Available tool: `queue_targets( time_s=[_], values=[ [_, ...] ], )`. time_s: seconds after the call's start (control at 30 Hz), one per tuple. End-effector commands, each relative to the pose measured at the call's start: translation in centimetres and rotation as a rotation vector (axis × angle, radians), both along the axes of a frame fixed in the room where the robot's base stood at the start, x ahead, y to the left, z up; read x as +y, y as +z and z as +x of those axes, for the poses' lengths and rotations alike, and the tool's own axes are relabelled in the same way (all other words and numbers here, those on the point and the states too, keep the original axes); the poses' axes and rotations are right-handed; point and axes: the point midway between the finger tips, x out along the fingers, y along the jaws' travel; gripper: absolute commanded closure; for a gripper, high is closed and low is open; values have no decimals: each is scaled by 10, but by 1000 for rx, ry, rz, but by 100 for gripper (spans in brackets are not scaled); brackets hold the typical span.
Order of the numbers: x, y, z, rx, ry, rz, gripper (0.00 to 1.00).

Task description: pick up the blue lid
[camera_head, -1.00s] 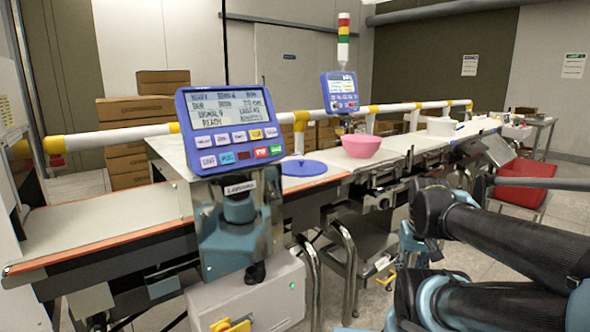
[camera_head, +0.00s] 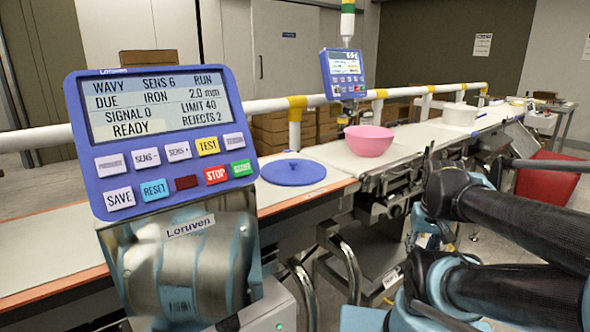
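My arm shows at the lower right, with dark links and blue joints. My gripper's fingers cannot be made out, so its opening does not show. My arm's visible parts are apart from the lid, to its right.
A near control panel (camera_head: 160,135) on a metal post stands left of the lid. A pink bowl (camera_head: 369,141) sits on the belt beyond it, and a white tub (camera_head: 459,114) farther along. A white guard rail (camera_head: 345,114) runs behind the belt. A red seat (camera_head: 548,178) is at right.

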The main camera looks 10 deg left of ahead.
Motion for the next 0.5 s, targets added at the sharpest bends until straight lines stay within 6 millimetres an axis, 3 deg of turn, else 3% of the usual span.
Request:
queue_targets(
  time_s=[0.2,0.27,0.37,0.5],
  values=[
    [0,0,0,0,0,0,67],
    [0,0,0,0,-1,0,53],
    [3,11,-5,-11,-20,11,50],
    [14,41,17,-4,-111,59,50]
  ],
)
